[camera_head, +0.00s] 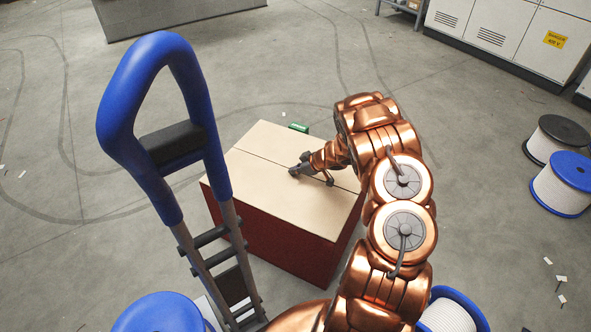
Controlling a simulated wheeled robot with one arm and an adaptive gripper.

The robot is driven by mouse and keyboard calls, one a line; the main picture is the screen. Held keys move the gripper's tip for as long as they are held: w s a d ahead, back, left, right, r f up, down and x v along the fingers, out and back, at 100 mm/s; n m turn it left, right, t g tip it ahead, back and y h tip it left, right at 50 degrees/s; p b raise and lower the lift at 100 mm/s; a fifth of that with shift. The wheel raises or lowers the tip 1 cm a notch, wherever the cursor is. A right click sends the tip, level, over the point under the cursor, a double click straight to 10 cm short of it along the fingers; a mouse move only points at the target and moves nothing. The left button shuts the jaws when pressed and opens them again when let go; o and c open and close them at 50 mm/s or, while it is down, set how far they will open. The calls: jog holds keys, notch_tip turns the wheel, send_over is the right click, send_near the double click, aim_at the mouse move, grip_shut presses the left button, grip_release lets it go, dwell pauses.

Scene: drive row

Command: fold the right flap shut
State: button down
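A red box (268,238) stands on the floor in front of me, with a tan top. The top is two flat panels, a far panel (264,137) and a near panel (262,200), meeting at a thin seam. Both look level and shut; I cannot tell which is called the right flap. My gripper (311,176) is low over the top, close to the seam. I cannot tell whether it touches the top. Its dark fingers show partly, with nothing visible held. My arm hides the right corner of the box.
A hand truck with a blue handle (117,105) stands close at left, overlapping the box's left side. A small green object (299,127) is by the box's far edge. Cable spools (562,184) stand at right, grey cabinets (497,30) at back right. The floor at left is mostly clear.

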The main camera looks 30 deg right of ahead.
jog(key=shift+s+f, duration=0.15)
jog(key=shift+f, duration=0.1)
